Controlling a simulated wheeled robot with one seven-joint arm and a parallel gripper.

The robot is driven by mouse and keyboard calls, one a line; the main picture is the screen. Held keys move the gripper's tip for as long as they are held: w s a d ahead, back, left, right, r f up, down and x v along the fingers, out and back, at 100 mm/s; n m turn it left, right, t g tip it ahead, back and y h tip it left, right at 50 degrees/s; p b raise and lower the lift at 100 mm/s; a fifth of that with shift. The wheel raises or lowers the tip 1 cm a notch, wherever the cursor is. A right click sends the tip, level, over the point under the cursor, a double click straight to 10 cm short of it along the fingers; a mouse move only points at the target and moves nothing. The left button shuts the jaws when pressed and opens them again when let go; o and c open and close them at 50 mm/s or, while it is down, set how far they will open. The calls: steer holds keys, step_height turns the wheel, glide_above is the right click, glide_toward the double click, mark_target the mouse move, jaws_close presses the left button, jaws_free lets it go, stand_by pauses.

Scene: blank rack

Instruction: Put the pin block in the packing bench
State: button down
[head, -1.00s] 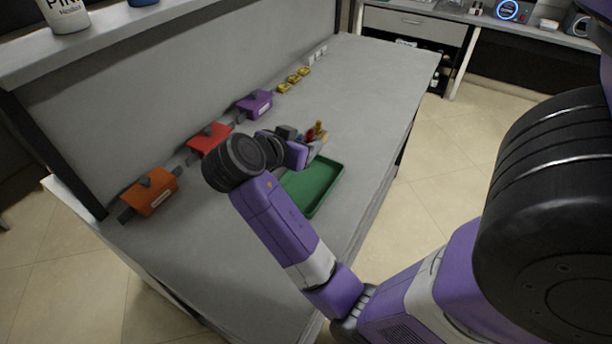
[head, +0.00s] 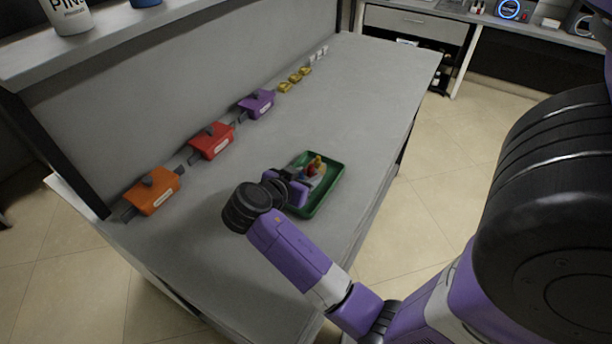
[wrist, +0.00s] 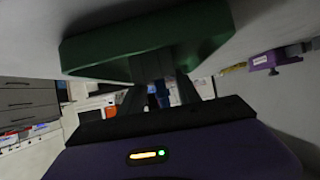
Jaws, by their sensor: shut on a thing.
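The pin block (head: 318,174), pale with red, yellow and blue pins, is at the green tray (head: 329,185) on the grey packing bench (head: 200,240). My gripper (head: 300,180) is shut on it, mostly hidden by my own wrist. In the head view the block overlaps the tray's inside; I cannot tell whether it touches the tray floor. In the wrist view my gripper's fingers (wrist: 160,92) show with a blue part (wrist: 162,97) between them, and the green tray (wrist: 140,45) is close by.
Orange (head: 153,192), red (head: 211,141) and purple (head: 257,103) blocks with grey clamps line the back of the bench. Small yellow pieces (head: 293,79) and white pieces (head: 318,54) lie beyond them. A shelf (head: 110,38) overhangs the back left. The front left bench top is clear.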

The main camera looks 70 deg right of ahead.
steer(key=shift+f, duration=0.15)
steer(key=c, duration=0.9)
jaws_free()
steer(key=shift+o, duration=0.2)
steer(key=shift+r, duration=0.2)
steer(key=b+v, duration=0.1)
steer(key=v, duration=1.1)
steer(key=shift+b, duration=0.35)
